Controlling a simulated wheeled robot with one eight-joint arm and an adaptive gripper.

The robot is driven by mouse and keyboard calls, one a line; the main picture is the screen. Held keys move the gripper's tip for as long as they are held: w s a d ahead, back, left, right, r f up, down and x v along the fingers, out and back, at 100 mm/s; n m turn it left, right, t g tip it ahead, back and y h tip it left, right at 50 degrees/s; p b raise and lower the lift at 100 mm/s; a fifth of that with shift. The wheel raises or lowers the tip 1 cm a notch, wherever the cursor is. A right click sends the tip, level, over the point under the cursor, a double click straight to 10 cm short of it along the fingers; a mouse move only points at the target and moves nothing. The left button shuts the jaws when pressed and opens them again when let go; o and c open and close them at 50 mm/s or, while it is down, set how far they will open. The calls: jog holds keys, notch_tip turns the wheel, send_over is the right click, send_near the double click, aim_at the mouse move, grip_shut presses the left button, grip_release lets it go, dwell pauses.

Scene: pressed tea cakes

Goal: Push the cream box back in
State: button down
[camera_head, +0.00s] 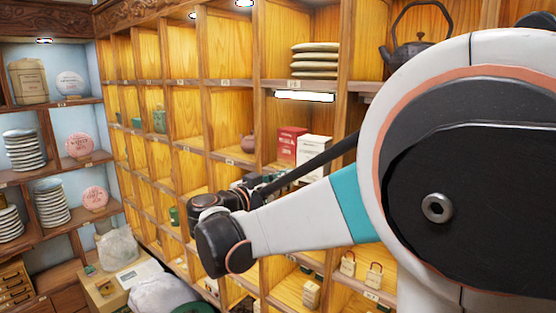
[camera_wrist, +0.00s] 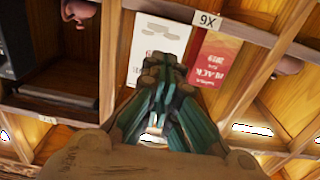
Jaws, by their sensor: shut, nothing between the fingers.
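The cream box (camera_head: 315,150) stands upright in a shelf compartment, right beside a red box (camera_head: 291,143). My gripper (camera_wrist: 163,68) is shut and empty. Its fingertips overlap the cream box's face, near the side toward the red box (camera_wrist: 214,58); I cannot tell whether they touch it. In the head view my gripper (camera_head: 281,180) is partly hidden behind my arm, just below the boxes. The cream box's lower part is also covered.
Stacked tea cakes (camera_head: 314,60) lie on the shelf above, and a dark kettle (camera_head: 416,42) stands at upper right. Wooden dividers and the shelf lip (camera_wrist: 250,36) bound the compartment.

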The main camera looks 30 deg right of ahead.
aim_at(314, 165)
jog(key=shift+b+x, duration=1.05)
jog(key=shift+x, duration=6.1)
jog(key=v, duration=1.6)
jog(key=shift+b, duration=0.4)
